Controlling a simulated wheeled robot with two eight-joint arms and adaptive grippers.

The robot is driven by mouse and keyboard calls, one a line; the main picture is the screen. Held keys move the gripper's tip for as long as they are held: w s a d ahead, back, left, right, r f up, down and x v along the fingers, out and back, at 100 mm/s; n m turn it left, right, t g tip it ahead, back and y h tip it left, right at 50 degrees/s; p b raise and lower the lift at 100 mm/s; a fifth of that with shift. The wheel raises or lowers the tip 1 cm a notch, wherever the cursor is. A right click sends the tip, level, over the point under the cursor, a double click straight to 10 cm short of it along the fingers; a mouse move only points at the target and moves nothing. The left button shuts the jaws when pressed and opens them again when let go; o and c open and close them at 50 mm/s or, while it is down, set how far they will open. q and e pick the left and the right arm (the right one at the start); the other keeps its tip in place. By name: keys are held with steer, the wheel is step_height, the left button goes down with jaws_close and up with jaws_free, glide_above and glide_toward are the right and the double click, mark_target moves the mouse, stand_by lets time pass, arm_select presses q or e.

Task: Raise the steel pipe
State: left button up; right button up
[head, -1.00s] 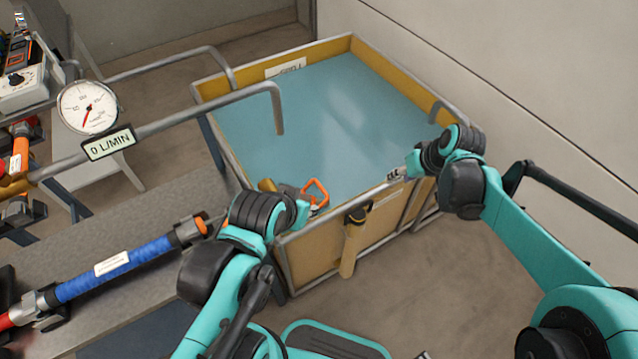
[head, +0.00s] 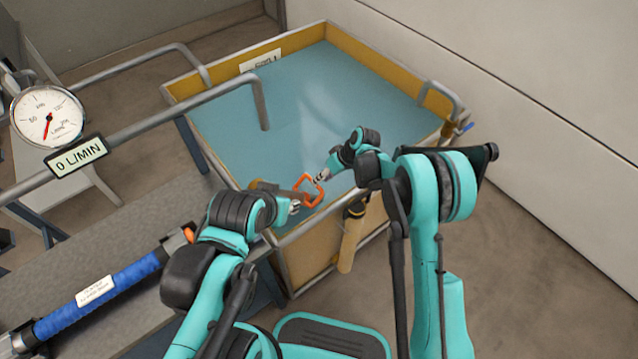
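Grey steel pipes stand at the water tank (head: 215,165); I cannot tell which one the task means. One long pipe (head: 185,113) runs from the gauge and bends down over the water. Another pipe (head: 150,60) arches over the tank's back left edge, and a short bent pipe (head: 440,90) hooks over the right corner. My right gripper (head: 318,179) is beside an orange loop handle (head: 309,190) at the tank's front, perhaps touching it. My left gripper (head: 295,208) is just left of the handle, low by the front rim. Both grippers' fingers are too small to read.
A round gauge (head: 47,117) and a "0 L/MIN" sign (head: 76,157) stand at left. A blue-sleeved tool (head: 115,287) lies on the grey bench (head: 60,262). A beige tube (head: 351,245) hangs on the tank's front. The floor at right is clear.

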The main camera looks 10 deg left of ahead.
steer(key=shift+b+x, duration=0.4)
steer(key=shift+x, duration=1)
jaws_close()
steer(key=shift+r, duration=0.15)
